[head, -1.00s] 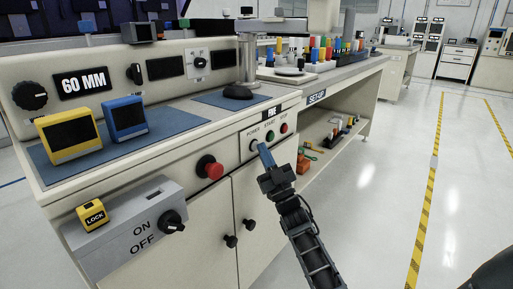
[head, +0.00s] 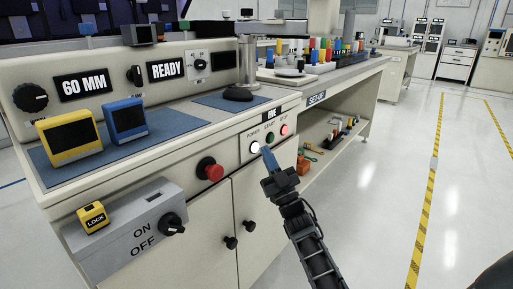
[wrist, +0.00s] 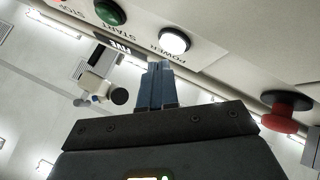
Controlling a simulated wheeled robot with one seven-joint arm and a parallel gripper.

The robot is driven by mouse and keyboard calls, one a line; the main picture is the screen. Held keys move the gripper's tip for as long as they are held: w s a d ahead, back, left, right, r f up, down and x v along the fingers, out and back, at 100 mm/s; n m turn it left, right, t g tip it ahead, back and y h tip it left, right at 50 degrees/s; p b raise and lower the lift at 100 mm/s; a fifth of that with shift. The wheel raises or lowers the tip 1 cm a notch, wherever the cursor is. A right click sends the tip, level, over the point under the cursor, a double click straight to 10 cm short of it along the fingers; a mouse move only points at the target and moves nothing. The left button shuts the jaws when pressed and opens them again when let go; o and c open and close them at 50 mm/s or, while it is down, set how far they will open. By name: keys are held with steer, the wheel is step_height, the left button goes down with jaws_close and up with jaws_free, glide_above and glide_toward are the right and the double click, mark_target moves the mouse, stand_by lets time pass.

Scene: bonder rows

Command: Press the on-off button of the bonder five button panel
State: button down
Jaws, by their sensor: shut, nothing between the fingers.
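The green START button (head: 270,137) and the red STOP button (head: 284,130) sit in the same row. My gripper (head: 267,151) is shut and empty, its blue fingertips just right of the POWER button. In the wrist view the fingertips (wrist: 160,66) appear just short of the button, with a small gap.
A red mushroom button (head: 211,169) and an ON/OFF switch box (head: 150,230) with a black knob are to the left. A display (head: 167,70) above reads READY, another 60 MM. Open floor with yellow-striped lines lies to the right.

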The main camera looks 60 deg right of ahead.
steer(key=shift+s, duration=0.2)
steer(key=s, duration=0.2)
steer(key=s+a+p, duration=0.1)
steer(key=s, duration=0.1)
steer(key=shift+s+a, duration=0.1)
steer(key=shift+s, duration=0.2)
stand_by(1.0)
steer(key=s+a+f+g+y, duration=0.1)
steer(key=a+f+y, duration=0.1)
steer(key=a, duration=0.5)
steer(key=s+a+f+y, duration=0.1)
steer(key=a+f, duration=0.2)
steer(key=a, duration=0.4)
steer(key=s+a+f+g+y, duration=0.1)
steer(key=s+a+f+y, duration=0.1)
steer(key=a, duration=0.4)
steer(key=s+a+r+n+g+y, duration=0.1)
steer(key=s+a+r+g+y, duration=0.15)
steer(key=s+a+y, duration=0.45)
steer(key=s+a+r+n+g+y, duration=0.1)
steer(key=s+a+g+y, duration=0.15)
steer(key=s+a, duration=0.85)
step_height(320, 180, up, 20)
steer(key=w+p, duration=0.1)
steer(key=p, duration=1.9)
steer(key=shift+w+a+r+g+p, duration=0.2)
steer(key=shift+w+a+g+p, duration=0.05)
steer(key=shift+w+g+p, duration=0.15)
